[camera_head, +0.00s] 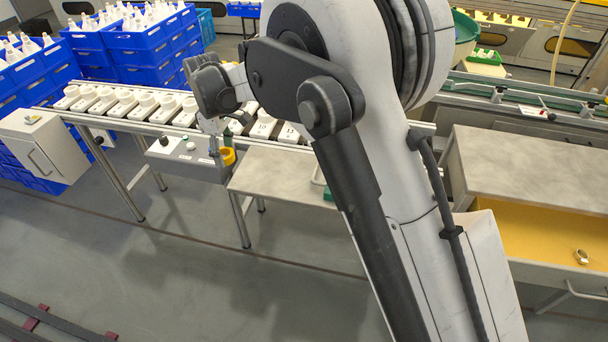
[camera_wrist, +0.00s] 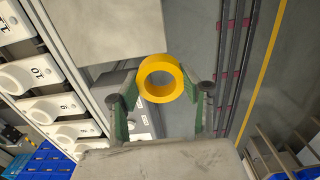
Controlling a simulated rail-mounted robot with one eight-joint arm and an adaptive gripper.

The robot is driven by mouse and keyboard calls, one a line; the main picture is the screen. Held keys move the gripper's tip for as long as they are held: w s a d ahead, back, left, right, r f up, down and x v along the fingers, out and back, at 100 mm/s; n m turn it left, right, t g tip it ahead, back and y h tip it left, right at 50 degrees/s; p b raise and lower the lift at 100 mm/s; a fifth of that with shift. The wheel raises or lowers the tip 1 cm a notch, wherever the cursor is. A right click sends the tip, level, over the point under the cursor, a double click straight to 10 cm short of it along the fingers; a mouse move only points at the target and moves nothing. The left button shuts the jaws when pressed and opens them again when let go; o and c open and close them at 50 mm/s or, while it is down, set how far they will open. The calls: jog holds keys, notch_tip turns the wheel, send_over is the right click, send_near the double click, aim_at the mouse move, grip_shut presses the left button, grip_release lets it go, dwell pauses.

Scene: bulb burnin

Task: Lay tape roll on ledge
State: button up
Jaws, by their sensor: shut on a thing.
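The yellow tape roll (camera_head: 228,157) is in my gripper (camera_head: 217,143), in front of the row of white sockets in the head view. In the wrist view the roll (camera_wrist: 160,61) sits between the green fingertips of my gripper (camera_wrist: 162,84), its hole facing the camera. The fingers are shut on its two sides. A flat grey slab (camera_head: 275,172), which may be the ledge, lies just right of the roll in the head view. It also shows at the top of the wrist view (camera_wrist: 120,28). The roll appears apart from it.
A grey control box (camera_head: 188,158) hangs on the bench front, close by the roll. White numbered sockets (camera_head: 125,104) line the bench. Blue crates (camera_head: 145,50) stand behind. An open yellow-lined drawer (camera_head: 540,228) is at right. The floor in front is clear.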

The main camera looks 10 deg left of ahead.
send_over(264, 171)
notch_tip(264, 171, down, 6)
jog(key=shift+s+f, duration=0.1)
jog(key=shift+f, duration=2.1)
jog(key=shift+f, duration=0.2)
jog(key=o, duration=1.1)
jog(key=shift+c, duration=0.2)
jog(key=shift+r, duration=0.1)
notch_tip(264, 171, up, 12)
